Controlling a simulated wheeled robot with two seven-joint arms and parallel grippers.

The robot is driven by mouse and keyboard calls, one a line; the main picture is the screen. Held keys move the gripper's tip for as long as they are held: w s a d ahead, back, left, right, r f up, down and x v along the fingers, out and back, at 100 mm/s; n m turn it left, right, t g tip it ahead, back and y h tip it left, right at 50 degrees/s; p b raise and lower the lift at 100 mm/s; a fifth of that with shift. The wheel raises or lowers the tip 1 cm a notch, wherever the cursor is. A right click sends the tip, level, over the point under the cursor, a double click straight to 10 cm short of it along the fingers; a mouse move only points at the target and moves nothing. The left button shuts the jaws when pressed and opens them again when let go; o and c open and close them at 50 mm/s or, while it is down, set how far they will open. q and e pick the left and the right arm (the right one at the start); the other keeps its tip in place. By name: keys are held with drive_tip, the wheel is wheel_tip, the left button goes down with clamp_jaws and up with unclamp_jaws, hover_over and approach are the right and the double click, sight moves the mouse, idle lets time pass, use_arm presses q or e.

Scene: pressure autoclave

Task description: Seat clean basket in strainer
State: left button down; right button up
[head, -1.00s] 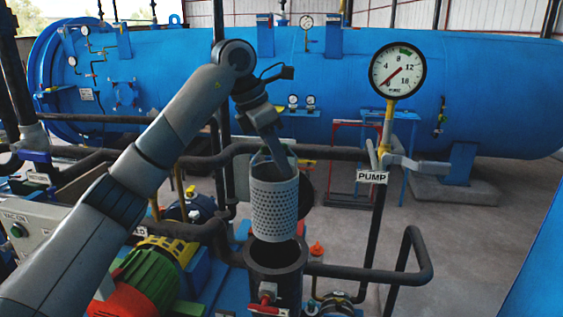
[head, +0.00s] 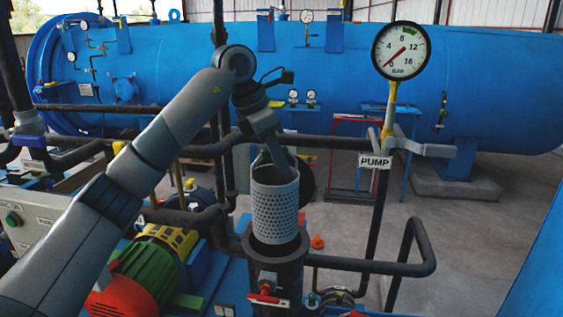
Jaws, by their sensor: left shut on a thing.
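The clean basket (head: 275,212) is a light grey perforated cylinder, roughly upright. My left gripper (head: 275,163) reaches down from above and is shut on the basket at its top; its fingertips are partly hidden at the basket's rim. The strainer (head: 275,264) is a dark grey open-topped vertical body directly below. The basket's lower end is at the strainer's mouth and appears to be just inside it, with most of the basket still showing above the rim. My right gripper is not in view.
A red-handled valve (head: 268,297) is on the strainer's front. A dark round disc, perhaps the lid, shows partly behind the basket. The pressure gauge (head: 401,51) and PUMP sign (head: 374,162) stand to the right. A green and red pump motor (head: 140,279) is at the lower left.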

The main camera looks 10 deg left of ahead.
use_arm(q)
drive_tip(key=shift+f+b, duration=0.35)
drive_tip(key=shift+f, duration=0.35)
idle(1.8)
drive_tip(key=shift+f+b, duration=0.2)
drive_tip(key=shift+b, duration=0.15)
